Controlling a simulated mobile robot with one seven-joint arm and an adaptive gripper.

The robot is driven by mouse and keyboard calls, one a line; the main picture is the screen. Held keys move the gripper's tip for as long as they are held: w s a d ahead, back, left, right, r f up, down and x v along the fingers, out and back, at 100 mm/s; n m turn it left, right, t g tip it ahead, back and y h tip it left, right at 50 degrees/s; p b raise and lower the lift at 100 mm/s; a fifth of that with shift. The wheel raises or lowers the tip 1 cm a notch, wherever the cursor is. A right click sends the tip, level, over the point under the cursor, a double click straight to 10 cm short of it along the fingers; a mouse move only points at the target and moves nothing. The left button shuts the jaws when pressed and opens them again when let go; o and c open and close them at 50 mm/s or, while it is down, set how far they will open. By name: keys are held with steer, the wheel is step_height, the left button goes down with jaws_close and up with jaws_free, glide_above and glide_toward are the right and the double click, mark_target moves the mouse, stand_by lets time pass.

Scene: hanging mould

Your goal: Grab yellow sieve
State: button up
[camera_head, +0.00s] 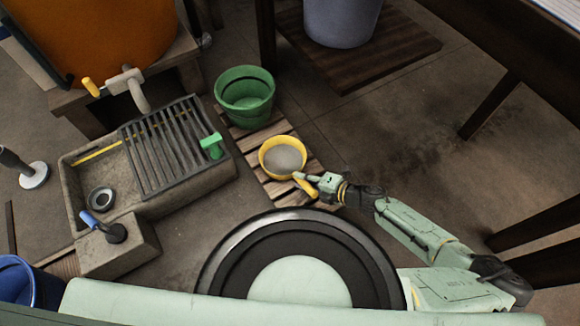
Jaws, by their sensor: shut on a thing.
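The yellow sieve (269,143) is a round yellow rim with a grey mesh inside. It is over the wooden slatted pallet on the floor; whether it rests on the slats or hangs just above them I cannot tell. Its yellow handle (307,186) points down and right toward my arm. My gripper (308,179) is at the handle, shut on it. The fingertips are small in this view and partly cover the handle.
A green bucket (244,98) stands behind the sieve on the pallet (273,188). A stone sink with a dark grate (170,150) and a green-handled tool (211,146) is to the left. Dark wooden legs (535,232) stand at right. The floor right of the pallet is clear.

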jaws_close()
steer(key=shift+r, duration=0.1)
